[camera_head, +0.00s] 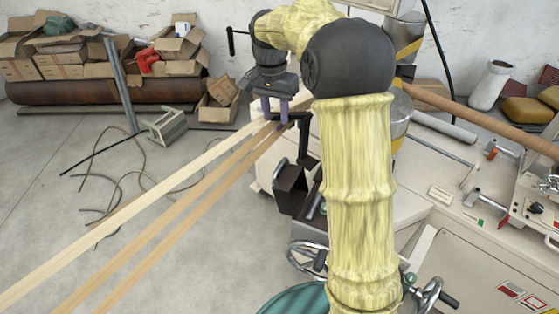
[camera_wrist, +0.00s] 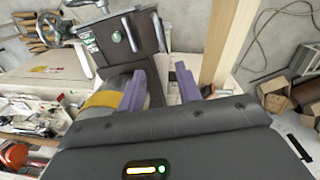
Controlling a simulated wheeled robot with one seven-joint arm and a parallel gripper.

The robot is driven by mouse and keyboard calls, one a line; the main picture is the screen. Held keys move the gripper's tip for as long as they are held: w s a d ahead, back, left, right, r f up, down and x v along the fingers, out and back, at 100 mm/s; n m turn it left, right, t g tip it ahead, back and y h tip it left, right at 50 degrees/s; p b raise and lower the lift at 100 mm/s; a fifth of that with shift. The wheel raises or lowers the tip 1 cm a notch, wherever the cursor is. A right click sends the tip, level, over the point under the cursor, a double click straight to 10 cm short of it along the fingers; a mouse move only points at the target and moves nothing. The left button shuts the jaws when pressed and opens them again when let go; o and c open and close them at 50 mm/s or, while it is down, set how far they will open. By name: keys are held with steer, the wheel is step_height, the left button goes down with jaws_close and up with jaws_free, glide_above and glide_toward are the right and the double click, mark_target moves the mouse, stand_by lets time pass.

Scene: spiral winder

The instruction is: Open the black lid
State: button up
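My gripper (camera_head: 275,114) hangs at the upper middle of the head view, with its two purple fingers pointing down. In the wrist view the fingers (camera_wrist: 160,82) stand apart with nothing visible clamped between them. A dark box-like part with a flat black face (camera_head: 291,188), perhaps the black lid, sits on the machine below and right of my gripper. It seems to match the dark panel (camera_wrist: 125,42) with a knob and levers in the wrist view. A black bracket (camera_head: 303,130) rises close beside the fingertips; contact cannot be told. My arm hides part of the machine.
Long pale wood strips (camera_head: 150,215) run from the lower left to the machine near my gripper. Handwheels (camera_head: 306,262) stick out low on the machine. Cardboard boxes (camera_head: 180,45) and a long brown roll (camera_head: 75,92) lie at the back left. The left floor is mostly open.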

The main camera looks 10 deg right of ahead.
mark_target(280, 165)
steer(key=shift+f, duration=0.1)
steer(key=f+p, duration=0.1)
steer(key=f, duration=0.4)
steer(key=f+p, duration=0.1)
steer(key=f, duration=0.5)
steer(key=d+f+p, duration=0.1)
steer(key=f, duration=0.5)
steer(key=shift+s+f, duration=0.1)
steer(key=shift+s, duration=0.3)
jaws_close()
